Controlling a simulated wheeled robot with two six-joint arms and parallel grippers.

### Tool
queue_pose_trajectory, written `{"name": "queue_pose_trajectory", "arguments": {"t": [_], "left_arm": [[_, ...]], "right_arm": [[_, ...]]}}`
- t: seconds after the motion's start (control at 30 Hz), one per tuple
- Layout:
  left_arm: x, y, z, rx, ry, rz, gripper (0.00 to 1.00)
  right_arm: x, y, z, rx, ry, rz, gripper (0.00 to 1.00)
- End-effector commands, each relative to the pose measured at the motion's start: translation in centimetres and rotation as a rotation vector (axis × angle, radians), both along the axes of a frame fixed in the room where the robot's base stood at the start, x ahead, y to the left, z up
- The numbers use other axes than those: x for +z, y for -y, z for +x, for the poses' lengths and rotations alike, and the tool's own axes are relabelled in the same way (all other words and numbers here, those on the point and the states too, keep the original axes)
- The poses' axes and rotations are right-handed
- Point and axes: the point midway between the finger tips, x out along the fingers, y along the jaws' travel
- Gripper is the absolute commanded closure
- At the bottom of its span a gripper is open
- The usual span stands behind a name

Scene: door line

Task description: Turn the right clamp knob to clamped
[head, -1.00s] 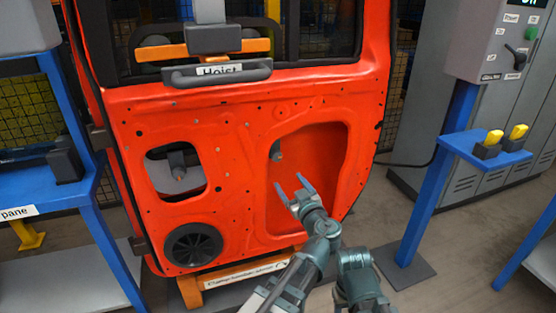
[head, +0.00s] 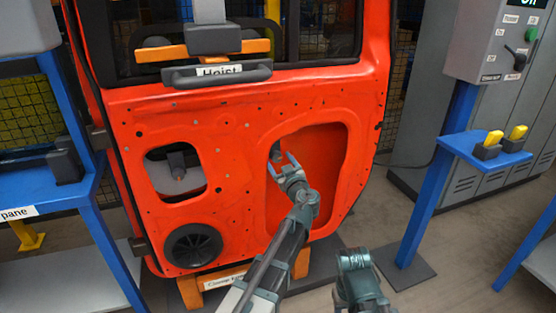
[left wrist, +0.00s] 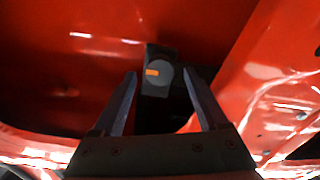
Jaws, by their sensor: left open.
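The right clamp knob (head: 276,154) is a dark knob inside the right-hand opening of the red door (head: 240,125). In the left wrist view the round grey knob (left wrist: 160,76) has an orange mark lying about level on its face. My left gripper (head: 281,163) is open just in front of the knob and partly covers it in the head view. In the left wrist view the tips of the left gripper (left wrist: 159,82) stand on either side of the knob; I cannot tell if they touch it. My right gripper is not seen, only part of that arm.
Another clamp knob (head: 177,172) shows in the door's left opening. A hoist with a handle (head: 217,76) hangs over the door's top. A blue stand (head: 428,200) with yellow switches is on the right, by a grey control box (head: 490,45). The opening's red edges surround my gripper.

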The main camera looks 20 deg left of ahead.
Motion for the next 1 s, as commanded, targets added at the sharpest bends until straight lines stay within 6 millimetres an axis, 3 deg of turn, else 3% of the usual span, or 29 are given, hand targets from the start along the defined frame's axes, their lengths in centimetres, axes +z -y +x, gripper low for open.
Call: {"name": "queue_pose_trajectory", "arguments": {"t": [0.2,0.53,0.9,0.97,1.0], "left_arm": [[0.00,-0.89,1.37,0.001,0.000,0.000,0.24],[-0.01,-1.01,1.46,0.000,0.000,0.000,0.24],[-0.01,-1.00,1.44,0.000,0.000,0.000,0.91],[-0.01,-1.00,1.44,0.000,0.000,0.000,1.00],[-0.01,-1.00,1.44,0.000,0.000,0.000,1.00]], "right_arm": [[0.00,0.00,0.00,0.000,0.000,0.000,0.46],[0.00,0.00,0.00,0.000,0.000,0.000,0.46],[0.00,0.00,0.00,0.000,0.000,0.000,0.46],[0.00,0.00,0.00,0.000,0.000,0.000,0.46],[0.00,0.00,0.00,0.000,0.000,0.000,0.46]]}}
